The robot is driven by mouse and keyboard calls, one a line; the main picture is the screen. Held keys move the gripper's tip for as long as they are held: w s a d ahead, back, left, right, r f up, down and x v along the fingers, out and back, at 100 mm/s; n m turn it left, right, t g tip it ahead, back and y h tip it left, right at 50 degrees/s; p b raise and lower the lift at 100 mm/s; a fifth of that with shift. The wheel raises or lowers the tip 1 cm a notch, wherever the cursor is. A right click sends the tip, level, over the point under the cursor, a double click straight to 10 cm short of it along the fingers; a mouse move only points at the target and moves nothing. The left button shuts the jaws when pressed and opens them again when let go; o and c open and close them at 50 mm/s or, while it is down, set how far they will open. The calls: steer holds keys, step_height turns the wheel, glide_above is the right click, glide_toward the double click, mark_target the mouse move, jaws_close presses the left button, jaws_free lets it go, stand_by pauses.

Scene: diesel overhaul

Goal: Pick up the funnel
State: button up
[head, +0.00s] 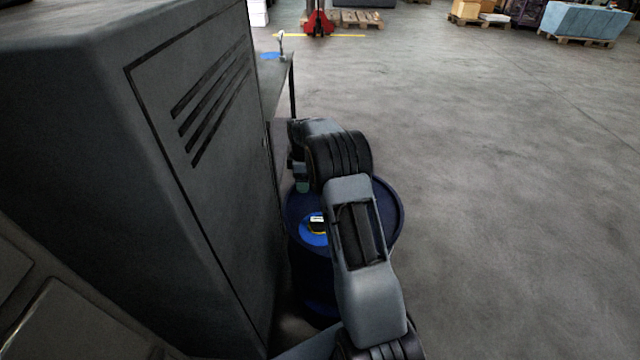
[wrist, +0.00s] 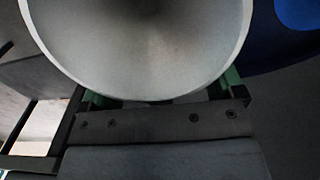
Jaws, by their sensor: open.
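The funnel (wrist: 140,45) fills the upper middle of the wrist view. It is a pale grey cone seen into its wide round mouth, with a lighter rim. My gripper (wrist: 163,96) is open, with green finger parts showing at both sides of the funnel's lower rim. The funnel's wide part covers the fingertips, so I cannot tell whether they touch it. In the head view my gripper (head: 302,184) is mostly hidden behind my arm, and I cannot make out the funnel there.
A dark blue drum (head: 393,222) stands under my arm. The floor at right is clear.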

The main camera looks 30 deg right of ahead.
steer(key=shift+f, duration=0.1)
steer(key=shift+c, duration=0.4)
steer(key=c, duration=1.2)
